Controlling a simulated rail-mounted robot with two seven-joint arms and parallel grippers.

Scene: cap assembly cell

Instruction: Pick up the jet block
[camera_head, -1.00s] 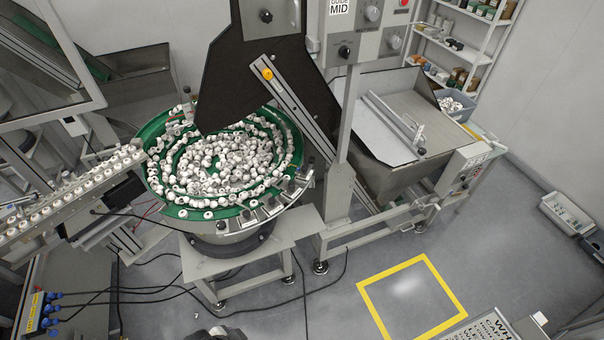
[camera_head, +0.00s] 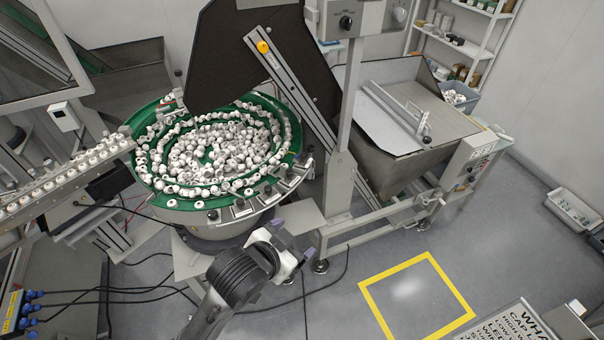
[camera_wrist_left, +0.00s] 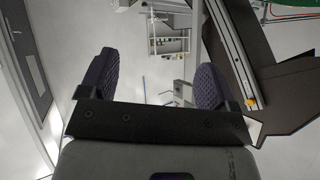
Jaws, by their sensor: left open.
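My left gripper (camera_head: 292,238) is at the lower middle of the head view, in front of the feeder bowl's stand. Its dark purple finger pads are apart and nothing shows between them. In the left wrist view the open gripper (camera_wrist_left: 152,82) has a wide empty gap, with shelves far behind. I cannot pick out the jet block for certain. Several small dark blocks (camera_head: 240,206) sit along the front rim of the green bowl (camera_head: 196,203), above and left of the gripper, apart from it. My right gripper is not in view.
The bowl is full of white caps (camera_head: 210,155). A capped track (camera_head: 62,184) runs off to the left. A grey post (camera_head: 343,140) and a steel hopper (camera_head: 440,127) stand right of the bowl. Open floor (camera_head: 405,290) lies inside a yellow frame at the lower right.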

